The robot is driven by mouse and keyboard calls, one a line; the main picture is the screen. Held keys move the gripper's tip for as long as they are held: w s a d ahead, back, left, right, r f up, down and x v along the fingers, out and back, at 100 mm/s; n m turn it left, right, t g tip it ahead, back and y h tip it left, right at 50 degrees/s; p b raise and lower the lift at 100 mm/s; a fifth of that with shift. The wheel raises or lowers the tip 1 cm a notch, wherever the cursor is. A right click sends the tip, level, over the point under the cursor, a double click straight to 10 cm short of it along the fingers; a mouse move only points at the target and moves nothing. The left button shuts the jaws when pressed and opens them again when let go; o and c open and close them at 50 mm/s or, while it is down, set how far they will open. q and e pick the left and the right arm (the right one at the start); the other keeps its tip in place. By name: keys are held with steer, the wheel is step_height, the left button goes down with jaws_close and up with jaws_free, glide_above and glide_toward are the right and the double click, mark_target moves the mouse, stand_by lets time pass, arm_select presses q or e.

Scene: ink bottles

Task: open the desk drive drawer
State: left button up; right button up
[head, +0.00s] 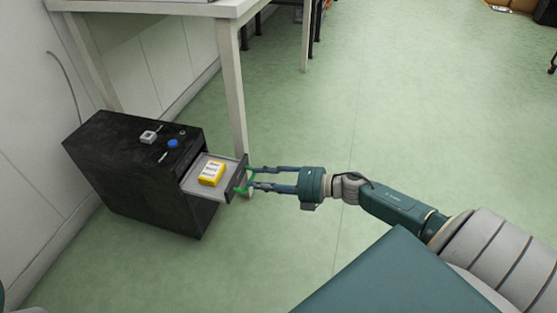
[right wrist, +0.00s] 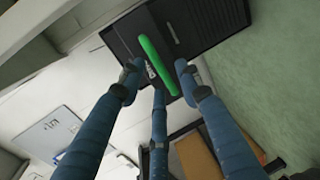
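The black drawer cabinet (head: 130,170) stands on the floor at the left. Its top drawer (head: 225,166) is pulled part way out, and a yellow box (head: 211,174) lies in it. The drawer front carries a green handle (head: 243,189), also seen in the right wrist view (right wrist: 158,66). My right gripper (head: 252,177) is at the handle, its fingers pointing left at the drawer front. In the right wrist view, its fingertips (right wrist: 157,72) are spread on either side of the handle, with visible gaps. Contact cannot be made out. My left gripper is not in view.
A small grey item (head: 149,137) and a blue round item (head: 173,143) lie on the cabinet top. A white table (head: 231,75) stands behind it, one leg close to the drawer. The green floor (head: 400,130) to the right is clear.

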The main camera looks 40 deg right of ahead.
steer(key=v, duration=1)
steer(key=shift+a, duration=0.1)
